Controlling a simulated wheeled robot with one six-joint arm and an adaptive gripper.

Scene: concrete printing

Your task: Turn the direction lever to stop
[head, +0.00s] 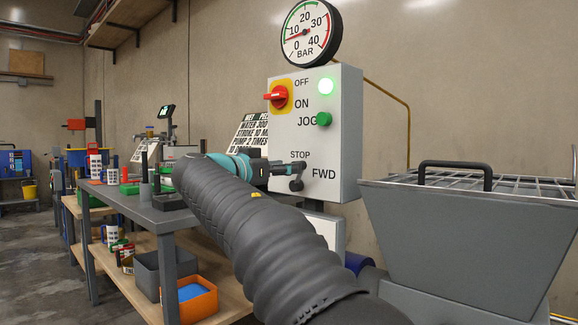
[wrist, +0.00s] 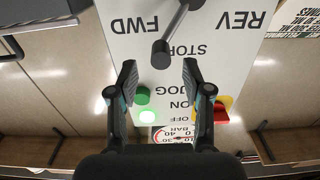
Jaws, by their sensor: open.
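The direction lever (wrist: 172,33) is a grey rod with a dark round end on the white control box (head: 340,130). In the wrist view, which is upside down, its end lies between the FWD label (wrist: 140,25) and the STOP label (wrist: 188,49). The REV label (wrist: 240,19) is on the other side. In the head view, the lever's dark end (head: 297,185) shows just left of FWD. My gripper (wrist: 159,72) is open and empty, its fingertips apart on either side of the line to the lever end. In the head view my gripper (head: 282,167) is partly hidden by my arm.
The box carries a red switch on yellow (head: 277,96), a green JOG button (head: 323,119) and a lit green lamp (head: 326,86). A pressure gauge (head: 310,33) hangs above. A grey hopper (head: 460,235) with a grate stands right; a cluttered workbench (head: 150,215) stands left.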

